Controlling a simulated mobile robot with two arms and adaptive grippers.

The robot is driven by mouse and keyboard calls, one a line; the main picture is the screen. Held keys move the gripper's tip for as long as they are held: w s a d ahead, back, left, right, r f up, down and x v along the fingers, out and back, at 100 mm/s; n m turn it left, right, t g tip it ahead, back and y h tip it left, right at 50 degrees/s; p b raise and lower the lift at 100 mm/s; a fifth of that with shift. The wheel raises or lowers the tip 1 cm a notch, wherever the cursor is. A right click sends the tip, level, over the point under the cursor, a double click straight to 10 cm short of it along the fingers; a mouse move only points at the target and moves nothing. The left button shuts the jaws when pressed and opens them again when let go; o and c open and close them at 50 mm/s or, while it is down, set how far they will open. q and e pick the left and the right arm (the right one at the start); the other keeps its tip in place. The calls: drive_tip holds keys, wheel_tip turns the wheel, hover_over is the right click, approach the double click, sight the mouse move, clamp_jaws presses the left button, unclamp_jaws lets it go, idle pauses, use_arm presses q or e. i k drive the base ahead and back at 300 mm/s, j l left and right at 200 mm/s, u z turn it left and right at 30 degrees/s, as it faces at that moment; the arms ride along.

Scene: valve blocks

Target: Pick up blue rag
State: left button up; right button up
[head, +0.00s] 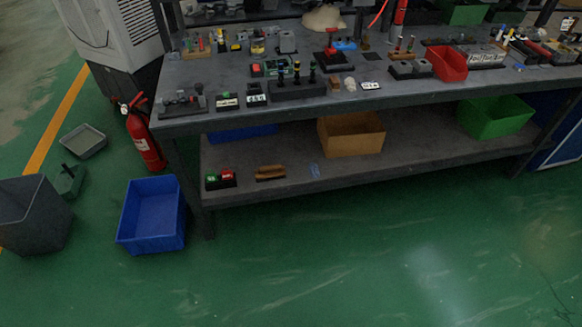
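A small bright blue, low, uneven item that may be the blue rag (346,45) lies on the workbench top, right beside a dark block with a red-topped part. It is too small to make out as cloth for certain. Another small bluish patch (314,170) lies flat on the lower shelf, and I cannot tell what it is. Neither of my grippers is in view.
The workbench (210,80) is crowded with valve blocks and a red bin (447,63). Its lower shelf holds a cardboard box (351,133) and a green bin (495,118). A blue crate (152,215), grey bin (35,215) and fire extinguisher (143,140) stand left. The front floor is clear.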

sight(313, 169)
drive_tip(key=i+l+u, duration=0.15)
drive_tip(key=u, duration=0.35)
drive_tip(key=l+u, duration=0.3)
drive_tip(key=u, duration=0.2)
drive_tip(key=i+l+u, duration=0.1)
drive_tip(key=l+u, duration=0.2)
drive_tip(key=u, duration=0.15)
drive_tip(key=l+u, duration=0.25)
drive_tip(key=u, duration=0.25)
